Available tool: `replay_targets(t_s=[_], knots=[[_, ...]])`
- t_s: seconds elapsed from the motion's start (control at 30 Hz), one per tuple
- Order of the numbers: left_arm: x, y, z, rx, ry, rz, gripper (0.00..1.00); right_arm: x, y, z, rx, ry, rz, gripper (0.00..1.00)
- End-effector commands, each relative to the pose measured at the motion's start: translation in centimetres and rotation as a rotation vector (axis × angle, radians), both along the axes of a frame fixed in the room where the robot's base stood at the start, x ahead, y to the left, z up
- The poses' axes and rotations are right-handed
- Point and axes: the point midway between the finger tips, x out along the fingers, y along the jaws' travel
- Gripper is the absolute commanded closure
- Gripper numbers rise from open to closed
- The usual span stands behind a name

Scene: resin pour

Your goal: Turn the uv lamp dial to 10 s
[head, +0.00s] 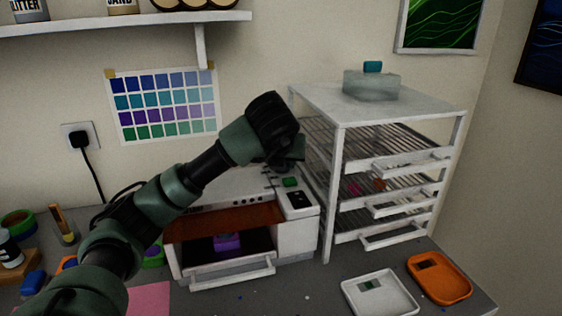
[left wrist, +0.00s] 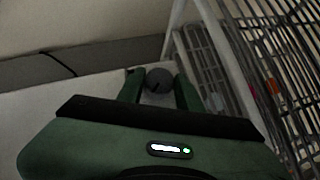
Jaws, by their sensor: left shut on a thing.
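The UV lamp (head: 297,236) is a white box with its front open and an orange panel (head: 225,217) above the opening. A purple piece (head: 227,243) sits inside. My left gripper (head: 284,163) is at the lamp's upper right, above a green button (head: 290,182) and a dark display (head: 300,200). In the left wrist view, the round grey dial (left wrist: 158,77) with a dark mark is between the two green fingers of my left gripper (left wrist: 157,88), which is shut on it. In the head view the gripper and arm hide the dial. The dial's setting cannot be read. My right gripper is not in view.
A white wire rack (head: 335,190) with drawers stands close to the right of the lamp. A white tray (head: 352,293) and an orange tray (head: 460,291) lie at the front right. Bottles and jars stand at the left. A shelf (head: 150,22) hangs above.

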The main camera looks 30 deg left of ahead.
Motion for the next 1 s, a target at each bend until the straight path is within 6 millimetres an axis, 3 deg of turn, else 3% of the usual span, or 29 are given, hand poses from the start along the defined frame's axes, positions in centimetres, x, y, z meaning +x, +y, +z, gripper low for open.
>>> replay_targets(t_s=[0.27, 0.3, 0.37, 0.4, 0.73, 1.0], knots=[[-0.1, 0.0, -0.3, 0.000, 0.008, 0.001, 1.00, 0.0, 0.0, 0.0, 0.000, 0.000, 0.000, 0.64], [-0.1, 0.0, -0.3, 0.000, 0.008, 0.001, 0.62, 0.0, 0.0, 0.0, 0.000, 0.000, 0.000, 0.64], [-0.1, 0.0, -0.3, 0.000, 0.008, 0.001, 0.45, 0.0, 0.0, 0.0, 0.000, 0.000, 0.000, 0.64], [-0.1, 0.0, -0.3, 0.000, 0.007, 0.001, 0.43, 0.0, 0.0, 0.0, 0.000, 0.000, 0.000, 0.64], [-0.2, -0.1, 0.1, 0.000, 0.001, -0.001, 0.43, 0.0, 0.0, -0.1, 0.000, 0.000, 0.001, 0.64], [-2.7, -1.5, 3.0, 0.000, -0.002, -0.004, 0.43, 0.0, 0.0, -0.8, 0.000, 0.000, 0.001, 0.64]])
